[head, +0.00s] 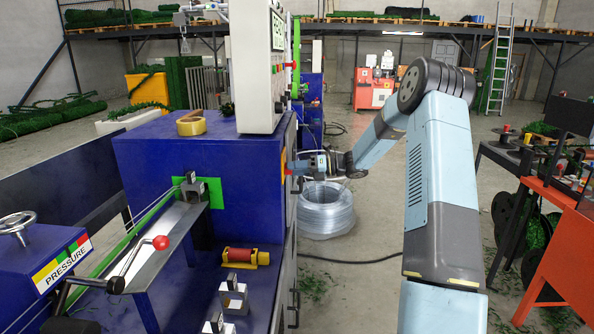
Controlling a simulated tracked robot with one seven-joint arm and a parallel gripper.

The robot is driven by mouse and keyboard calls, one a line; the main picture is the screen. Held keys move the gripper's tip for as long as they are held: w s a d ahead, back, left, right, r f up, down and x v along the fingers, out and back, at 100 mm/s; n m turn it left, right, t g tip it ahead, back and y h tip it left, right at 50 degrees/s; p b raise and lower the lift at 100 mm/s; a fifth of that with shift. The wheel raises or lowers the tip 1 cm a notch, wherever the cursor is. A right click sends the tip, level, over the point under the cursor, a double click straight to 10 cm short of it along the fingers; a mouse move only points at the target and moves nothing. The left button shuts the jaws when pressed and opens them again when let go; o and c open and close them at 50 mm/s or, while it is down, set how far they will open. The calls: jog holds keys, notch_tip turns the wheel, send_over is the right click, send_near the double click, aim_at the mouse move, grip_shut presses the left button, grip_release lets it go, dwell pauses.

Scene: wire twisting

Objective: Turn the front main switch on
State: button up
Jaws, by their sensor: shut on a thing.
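The front main switch (284,161) shows as a yellow plate with a bit of red on the right side face of the blue machine (190,150). I see it almost edge-on, so the angle of its handle cannot be told. My arm reaches down from the right, and my gripper (298,170) points left at the switch. The gripper is shut on the switch. The fingertips are small and partly merge with the machine's edge.
A white control box (254,70) stands on the machine above the switch. A coil of wire (326,208) sits on the floor below my gripper. An orange table (565,220) stands at the right. Floor between the machine and that table is mostly clear.

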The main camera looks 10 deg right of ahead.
jog(key=o, duration=1.1)
jog(key=shift+a, duration=0.1)
jog(key=v, duration=1.3)
jog(key=shift+d, duration=0.45)
jog(key=s+a+r+n+g+h, duration=0.2)
jog(key=s+a+r+n+h, duration=0.25)
jog(key=s+a+n, duration=0.4)
jog(key=s+a+r+n+g+h, duration=0.2)
jog(key=s+a+r+n+h, duration=0.3)
jog(key=s, duration=0.6)
jog(key=s+r+n+t+h, duration=0.1)
jog(key=s+n+h, duration=0.1)
jog(key=s+n, duration=0.3)
jog(key=s+r+n+t+h, duration=0.1)
jog(key=s+n+t+h, duration=0.1)
jog(key=s+n, duration=0.4)
jog(key=s+r+n+t+h, duration=0.1)
jog(key=s+n, duration=0.5)
jog(key=s, duration=0.8)
jog(key=shift+d+r+h, duration=0.15)
jog(key=shift+d+h, duration=0.15)
jog(key=shift+h, duration=0.45)
